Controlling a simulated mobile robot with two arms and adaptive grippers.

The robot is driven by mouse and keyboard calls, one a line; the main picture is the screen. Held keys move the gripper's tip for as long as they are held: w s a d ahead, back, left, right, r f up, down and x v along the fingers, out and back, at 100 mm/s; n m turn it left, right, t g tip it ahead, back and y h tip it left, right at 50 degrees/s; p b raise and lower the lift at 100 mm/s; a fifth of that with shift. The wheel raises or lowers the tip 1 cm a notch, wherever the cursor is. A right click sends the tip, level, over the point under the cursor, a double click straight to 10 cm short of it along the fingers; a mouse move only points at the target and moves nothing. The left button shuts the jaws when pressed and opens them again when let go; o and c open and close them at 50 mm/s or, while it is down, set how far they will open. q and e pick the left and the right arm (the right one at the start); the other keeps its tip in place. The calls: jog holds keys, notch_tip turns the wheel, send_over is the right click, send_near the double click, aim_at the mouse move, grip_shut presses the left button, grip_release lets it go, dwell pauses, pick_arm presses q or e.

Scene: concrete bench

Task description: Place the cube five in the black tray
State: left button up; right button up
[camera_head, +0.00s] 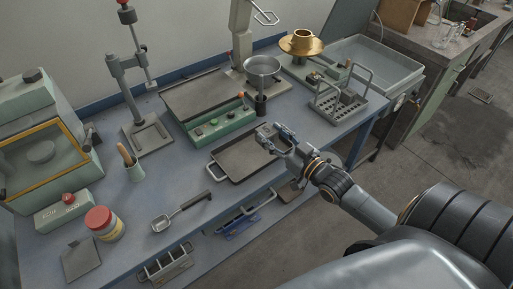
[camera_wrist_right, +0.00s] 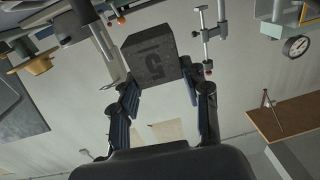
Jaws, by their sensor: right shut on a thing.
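Cube five (camera_wrist_right: 152,58) is a dark grey cube with a 5 marked on one face. In the right wrist view it sits between the fingertips of my right gripper (camera_wrist_right: 158,88), which is shut on it. In the head view my right gripper (camera_head: 268,138) is over the right end of the black tray (camera_head: 234,163); the cube is hard to make out there. The tray is a shallow, dark rectangle with end handles, lying on the blue bench, and its visible floor looks empty. My left gripper is not in view.
A green-based device (camera_head: 215,124) stands behind the tray, with a metal bowl (camera_head: 262,67) beyond. A perforated rack (camera_head: 338,104) is to the right. A scoop (camera_head: 178,213) and red-lidded jar (camera_head: 103,224) are to the left. The bench's front edge is close to the tray.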

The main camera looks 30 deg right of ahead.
jog(key=w+f, duration=0.1)
jog(key=w+a+f, duration=0.1)
jog(key=w+f, duration=0.2)
jog(key=f, duration=0.1)
jog(key=shift+w+a+f, duration=0.2)
jog(key=shift+w+a, duration=0.1)
jog(key=shift+a, duration=0.1)
jog(key=shift+w+a+f+b, duration=0.1)
jog(key=shift+f+b, duration=0.1)
jog(key=shift+f, duration=0.75)
jog(key=shift+w+f+b, duration=0.1)
jog(key=shift+f+b, duration=0.05)
jog(key=shift+f, duration=0.75)
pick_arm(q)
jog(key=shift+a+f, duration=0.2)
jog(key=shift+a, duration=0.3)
pick_arm(e)
jog(key=shift+f, duration=0.1)
jog(key=o, duration=1.4)
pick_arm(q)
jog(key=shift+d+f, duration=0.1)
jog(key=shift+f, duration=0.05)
